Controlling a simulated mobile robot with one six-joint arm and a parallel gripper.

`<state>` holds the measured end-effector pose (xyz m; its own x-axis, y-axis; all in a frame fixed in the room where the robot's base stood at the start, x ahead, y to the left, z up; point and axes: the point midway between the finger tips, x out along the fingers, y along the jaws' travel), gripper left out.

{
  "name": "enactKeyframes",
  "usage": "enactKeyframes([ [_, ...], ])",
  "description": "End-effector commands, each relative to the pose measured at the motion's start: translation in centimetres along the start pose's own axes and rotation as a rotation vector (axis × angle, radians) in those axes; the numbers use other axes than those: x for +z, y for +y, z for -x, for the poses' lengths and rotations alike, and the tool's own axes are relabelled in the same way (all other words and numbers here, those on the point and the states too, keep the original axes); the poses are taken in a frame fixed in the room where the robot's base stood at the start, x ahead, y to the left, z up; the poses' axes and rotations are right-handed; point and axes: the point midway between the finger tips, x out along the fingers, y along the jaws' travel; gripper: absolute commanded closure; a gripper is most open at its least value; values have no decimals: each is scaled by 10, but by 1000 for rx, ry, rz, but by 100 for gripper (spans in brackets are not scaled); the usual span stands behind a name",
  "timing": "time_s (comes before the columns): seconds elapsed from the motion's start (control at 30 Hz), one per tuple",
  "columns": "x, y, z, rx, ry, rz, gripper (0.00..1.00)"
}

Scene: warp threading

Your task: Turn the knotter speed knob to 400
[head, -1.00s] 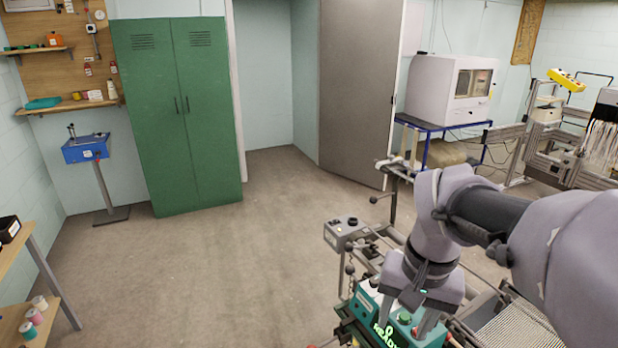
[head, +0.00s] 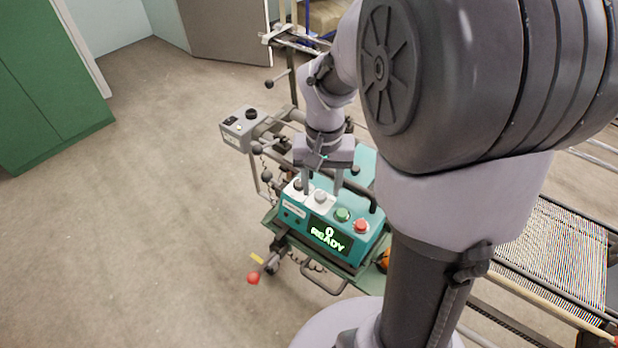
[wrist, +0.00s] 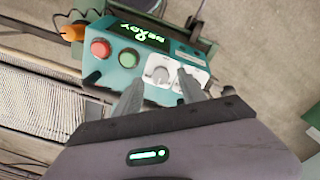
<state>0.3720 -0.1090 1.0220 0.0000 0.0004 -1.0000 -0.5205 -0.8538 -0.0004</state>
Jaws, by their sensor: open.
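The teal knotter control box (head: 290,222) has a lit display (head: 329,237) reading "0 READY", a green button (head: 342,214) and a red button (head: 361,226). Two knobs sit on pale plates on its top. One grey knob (head: 320,195) shows between the fingers of my gripper (head: 321,190). In the wrist view, this round knob (wrist: 160,74) lies between and just beyond the open fingertips (wrist: 160,82). The other knob's plate (wrist: 197,76) is partly covered by the right finger. The plate markings are too small to read. Whether the fingers touch a knob, I cannot tell.
A grey switch box (head: 241,126) stands behind the control box. A red ball-ended lever (head: 253,278) sticks out at its front left. Warp threads (head: 560,245) stretch to the right. The floor on the left is clear, up to the green cabinet (head: 45,90).

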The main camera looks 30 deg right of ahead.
Motion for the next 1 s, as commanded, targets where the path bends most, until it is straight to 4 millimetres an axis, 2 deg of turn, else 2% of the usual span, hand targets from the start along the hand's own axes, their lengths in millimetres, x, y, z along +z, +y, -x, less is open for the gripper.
enactKeyframes([
  [0.03, 0, 0, -11, 0, 0, 0, 52],
  [0.13, 0, 0, -19, 1, -1, 1, 52],
  [0.43, 0, 0, -20, 0, 1, 1, 52],
  [0.67, 0, 0, -20, 0, 1, 1, 97],
  [0.7, 0, 0, -20, 0, 1, 1, 100],
  [1.0, 0, 0, -20, 0, 1, -29, 100],
])
